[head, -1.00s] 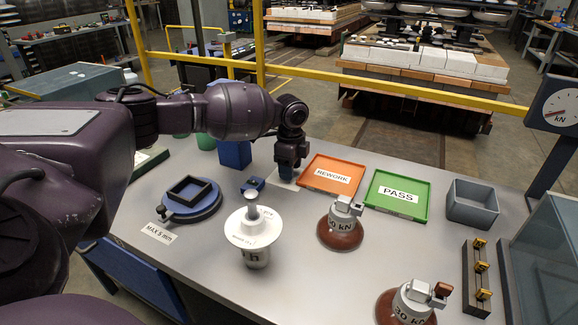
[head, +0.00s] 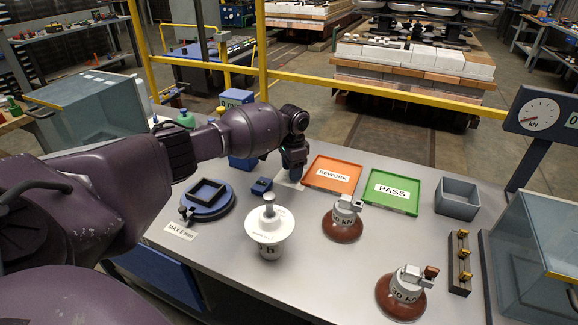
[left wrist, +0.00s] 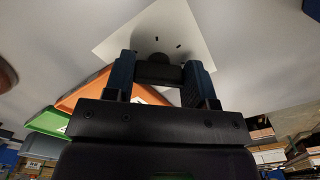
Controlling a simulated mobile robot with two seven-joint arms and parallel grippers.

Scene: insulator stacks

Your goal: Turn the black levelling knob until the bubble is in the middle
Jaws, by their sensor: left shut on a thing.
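My left gripper (head: 292,172) points down over a pale square plate (head: 288,180) on the table, left of the orange tray. In the left wrist view my two blue-grey fingers (left wrist: 160,74) are closed on a dark knob (left wrist: 159,76) in front of the white plate (left wrist: 155,28). The plate has a few small dark marks. The knob is hidden by the gripper in the head view. I cannot make out a bubble in either view. My right gripper is not in view.
The orange REWORK tray (head: 319,183) and green PASS tray (head: 411,205) lie to the right. A small blue block (head: 261,187), a blue round stand (head: 228,204) and a white insulator (head: 284,237) are nearby. Brown insulators (head: 343,231) stand at the front right.

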